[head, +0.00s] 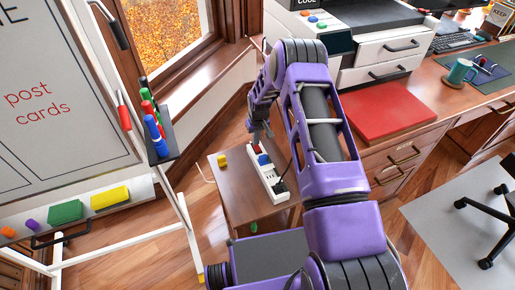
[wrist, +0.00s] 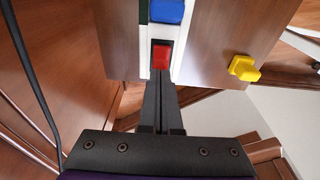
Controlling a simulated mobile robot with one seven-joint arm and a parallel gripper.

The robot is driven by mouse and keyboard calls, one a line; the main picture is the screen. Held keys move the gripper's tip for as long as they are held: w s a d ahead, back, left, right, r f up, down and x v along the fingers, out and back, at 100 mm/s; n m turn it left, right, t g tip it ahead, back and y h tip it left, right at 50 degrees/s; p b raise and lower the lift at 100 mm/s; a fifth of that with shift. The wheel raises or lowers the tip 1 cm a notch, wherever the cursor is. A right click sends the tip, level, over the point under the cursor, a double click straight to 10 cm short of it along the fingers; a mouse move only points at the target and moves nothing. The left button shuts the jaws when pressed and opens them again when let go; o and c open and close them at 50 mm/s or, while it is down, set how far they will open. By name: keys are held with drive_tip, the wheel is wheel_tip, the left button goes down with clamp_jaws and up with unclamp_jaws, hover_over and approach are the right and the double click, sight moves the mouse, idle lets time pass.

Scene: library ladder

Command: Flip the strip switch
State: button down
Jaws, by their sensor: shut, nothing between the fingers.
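A white power strip (head: 268,183) lies on a small brown wooden table (head: 236,192). Its red switch (head: 255,149) is at the far end, with a blue piece (head: 264,160) beside it and a black plug (head: 280,188) near the front end. In the wrist view the red switch (wrist: 161,56) sits just beyond the tips of my gripper (wrist: 161,82), with the blue piece (wrist: 167,11) above it. My gripper is shut and empty. I cannot tell whether the fingertips touch the switch. In the head view my arm hides part of the strip's surroundings.
A yellow object (head: 222,160) is on the table left of the strip and shows in the wrist view (wrist: 243,68). A whiteboard stand with a marker tray (head: 162,155) is at left. A desk with a red folder (head: 382,110) is at right.

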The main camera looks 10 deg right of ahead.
drive_tip(key=shift+f, duration=0.6)
idle(0.3)
drive_tip(key=shift+r+p, duration=1.5)
drive_tip(key=shift+r, duration=2.05)
